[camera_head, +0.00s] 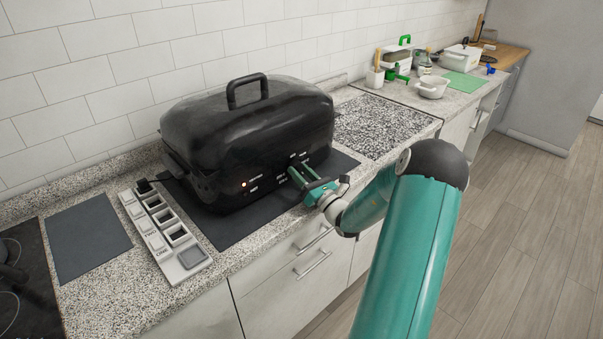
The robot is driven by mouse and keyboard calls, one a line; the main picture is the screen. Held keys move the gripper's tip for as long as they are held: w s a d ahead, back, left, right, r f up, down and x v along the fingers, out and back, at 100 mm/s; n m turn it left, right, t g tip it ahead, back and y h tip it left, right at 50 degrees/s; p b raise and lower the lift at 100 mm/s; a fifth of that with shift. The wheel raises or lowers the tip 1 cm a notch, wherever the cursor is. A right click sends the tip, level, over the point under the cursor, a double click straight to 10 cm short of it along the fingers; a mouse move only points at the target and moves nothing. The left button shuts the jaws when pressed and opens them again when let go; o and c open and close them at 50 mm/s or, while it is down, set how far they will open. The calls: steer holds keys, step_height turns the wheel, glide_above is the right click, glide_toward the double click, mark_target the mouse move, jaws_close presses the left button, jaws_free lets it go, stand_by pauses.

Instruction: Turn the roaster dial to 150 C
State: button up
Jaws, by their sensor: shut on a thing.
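The black roaster (247,140) stands on a dark mat (240,232) on the speckled counter, its lid with a loop handle on top. My gripper (297,176) is at the right part of the panel, reaching in from the right. Its fingers are shut at the panel where the dial would be. The dial is hidden by the fingers, so its setting cannot be read.
A white compartment tray (163,232) and a dark grey mat (88,236) lie left of the roaster. A cooktop (22,290) is at the far left. A speckled board (383,125) lies right of the roaster.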

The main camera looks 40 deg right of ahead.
stand_by(0.4)
steer(key=o, duration=1)
steer(key=v, duration=1.3)
steer(key=shift+s, duration=0.35)
steer(key=shift+f, duration=0.1)
